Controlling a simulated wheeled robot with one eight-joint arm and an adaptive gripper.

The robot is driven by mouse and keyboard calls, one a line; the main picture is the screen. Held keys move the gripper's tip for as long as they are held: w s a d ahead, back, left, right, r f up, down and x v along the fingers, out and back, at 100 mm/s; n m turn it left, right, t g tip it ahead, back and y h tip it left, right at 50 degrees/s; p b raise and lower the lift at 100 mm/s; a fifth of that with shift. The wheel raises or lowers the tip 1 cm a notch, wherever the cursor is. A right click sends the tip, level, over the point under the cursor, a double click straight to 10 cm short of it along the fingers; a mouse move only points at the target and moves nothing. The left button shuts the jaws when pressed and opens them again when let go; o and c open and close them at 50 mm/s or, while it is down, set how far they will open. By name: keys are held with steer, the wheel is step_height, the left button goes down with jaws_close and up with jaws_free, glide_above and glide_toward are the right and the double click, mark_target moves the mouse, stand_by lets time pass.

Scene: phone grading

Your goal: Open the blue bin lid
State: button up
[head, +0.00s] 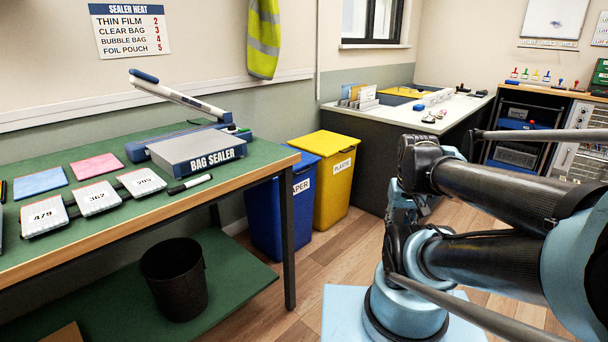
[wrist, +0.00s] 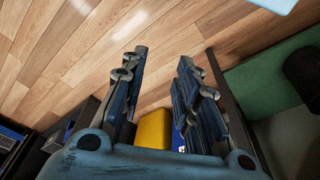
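The blue bin (head: 266,222) stands on the floor behind the green table's right end, its paper label partly hidden by the table. Its blue lid (head: 303,163) looks shut. In the wrist view my gripper (wrist: 163,58) is open and empty, its two fingers apart over the wooden floor. The yellow bin (wrist: 155,128) shows low between the fingers, with a narrow blue patch beside it that may be the blue bin. The gripper is well apart from both bins. I cannot make out my gripper's fingertips in the head view.
The green table (head: 110,205) carries a bag sealer (head: 195,150) and numbered pads. A black waste bin (head: 174,280) stands on its lower shelf. The yellow plastic bin (head: 334,185) adjoins the blue bin on the right. Wooden floor in front of the bins is clear.

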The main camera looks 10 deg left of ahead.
steer(key=w+a+r+m+t+y, duration=0.15)
steer(key=w+a, duration=0.35)
steer(key=w, duration=0.6)
steer(key=w+a+r+t+y, duration=0.1)
steer(key=w+a+r+y, duration=0.2)
steer(key=w, duration=0.8)
steer(key=w+a+r+m+t+y, duration=0.1)
steer(key=w+a+y, duration=0.2)
steer(key=w+a, duration=0.55)
steer(key=w+f+m+t+y, duration=0.1)
steer(key=w+f, duration=0.1)
steer(key=w, duration=0.4)
steer(key=w+a+f+m+y, duration=0.1)
steer(key=w+f, duration=0.1)
steer(key=w, duration=0.4)
steer(key=w+f+m+t+y, duration=0.1)
steer(key=w+f, duration=0.2)
steer(key=w, duration=0.2)
steer(key=m+t+y, duration=0.2)
glide_toward(305, 171)
steer(key=x, duration=1)
steer(key=shift+w+a+f, duration=0.1)
steer(key=shift+w+f, duration=0.1)
steer(key=shift+w, duration=0.15)
